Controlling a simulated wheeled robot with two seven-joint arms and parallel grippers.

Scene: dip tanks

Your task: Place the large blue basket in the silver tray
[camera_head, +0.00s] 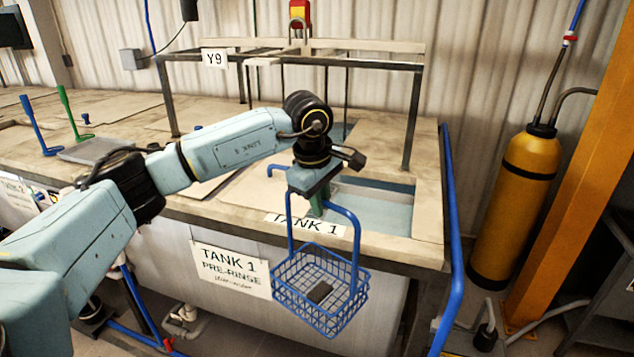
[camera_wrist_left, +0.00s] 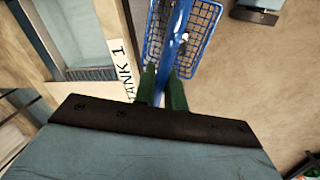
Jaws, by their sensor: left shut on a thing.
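The large blue basket (camera_head: 320,290) is a wire basket with a tall blue handle, and a small dark block lies inside it. My left gripper (camera_head: 316,204) is shut on the top of the handle. The basket hangs roughly level in front of Tank 1's front edge, clear of the counter. In the left wrist view, the green fingers (camera_wrist_left: 163,88) close around the blue handle, with the basket mesh (camera_wrist_left: 201,30) below. A flat grey plate (camera_head: 104,149) lies on the counter at left; I cannot tell if it is the silver tray. My right gripper is out of view.
Tank 1's opening (camera_head: 372,205) is behind the basket, under a dark metal frame (camera_head: 290,60). A blue pipe (camera_head: 453,240) runs down the counter's right end. A yellow cylinder (camera_head: 515,200) and an orange post (camera_head: 570,170) stand at right. Green and blue handles rise at left.

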